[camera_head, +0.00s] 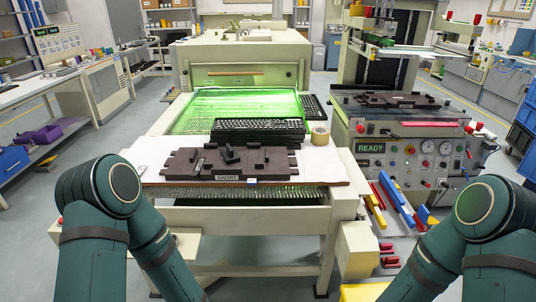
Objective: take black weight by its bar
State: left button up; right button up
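A dark, block-like plate (205,168) marked SHORT lies on the white front table (160,148). A small black piece (229,153) sticks up near its middle; I cannot tell whether it is the bar of the black weight. A similar dark plate (385,99) lies on top of the machine at the right. No other thing is clearly the black weight. Both my arms show bent at the bottom corners, the left at lower left and the right at lower right. Neither gripper shows; both are below the picture's edge.
Stacked black keyboards (258,131) lie behind the front plate, with a tape roll (320,133) to their right. A green-lit conveyor bed (215,103) runs behind. A machine with a READY display (371,148) stands right; red, yellow and blue bars (398,200) lie before it.

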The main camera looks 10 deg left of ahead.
aim_at(229, 154)
jog(key=z, duration=1.6)
jog(key=k+j+z, duration=0.15)
jog(key=j, duration=0.3)
jog(key=j+z, duration=0.15)
jog(key=j, duration=0.25)
jog(key=k+j, duration=0.1)
jog(key=j, duration=0.2)
jog(key=k+j, duration=0.1)
jog(key=j, duration=0.25)
jog(key=k+j, duration=0.1)
jog(key=j, duration=0.2)
